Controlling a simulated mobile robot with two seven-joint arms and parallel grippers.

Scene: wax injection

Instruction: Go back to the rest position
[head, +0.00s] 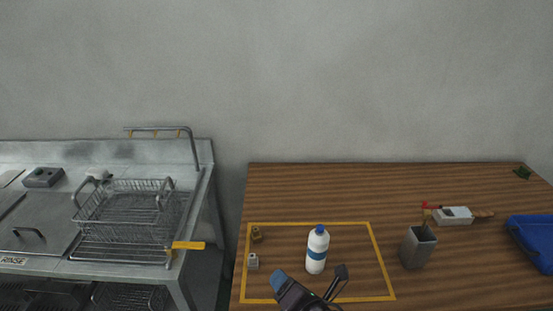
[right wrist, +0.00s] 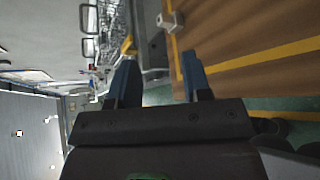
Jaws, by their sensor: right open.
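My right gripper (head: 310,286) is at the bottom of the head view, by the front of the wooden table. Its two fingers are spread apart. In the right wrist view the open fingers (right wrist: 158,82) have nothing between them. In the head view a white bottle (head: 316,255) with a blue cap and blue band stands upright just behind the gripper, inside the yellow taped outline (head: 310,223) on the table. I cannot tell how far the gripper is from the bottle. My left gripper is not in view.
The wooden table (head: 420,180) also holds a grey cup (head: 418,248), a white box (head: 453,216), a blue tray (head: 535,238) and small blocks (head: 252,261). At left is a metal rinse station with a wire basket (head: 130,210). A gap separates them.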

